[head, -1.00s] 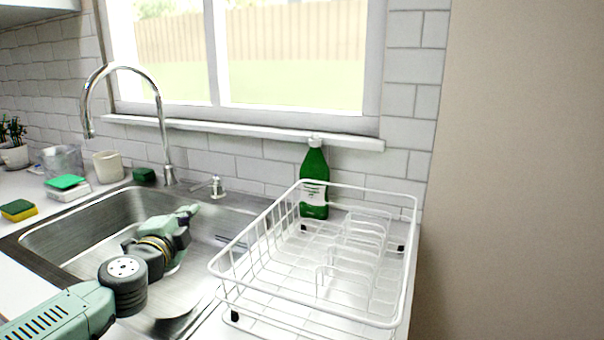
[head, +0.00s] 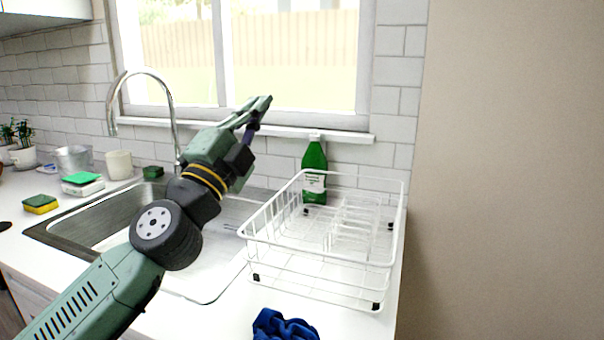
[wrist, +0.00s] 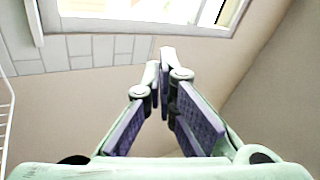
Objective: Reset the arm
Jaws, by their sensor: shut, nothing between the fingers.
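My gripper (head: 262,106) is raised in front of the window, above the sink and to the left of the green bottle. Its fingers are together with nothing between them. In the wrist view the fingertips (wrist: 160,62) meet in front of a bare wall and a strip of white tiles. My green and black arm reaches up from the lower left of the head view.
A white wire dish rack (head: 320,269) stands on the counter right of the sink (head: 105,222). A green bottle (head: 314,175) stands behind it. A blue cloth (head: 285,326) lies in front. A chrome faucet (head: 143,76) rises left of my gripper. A sponge (head: 40,204) lies farther left.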

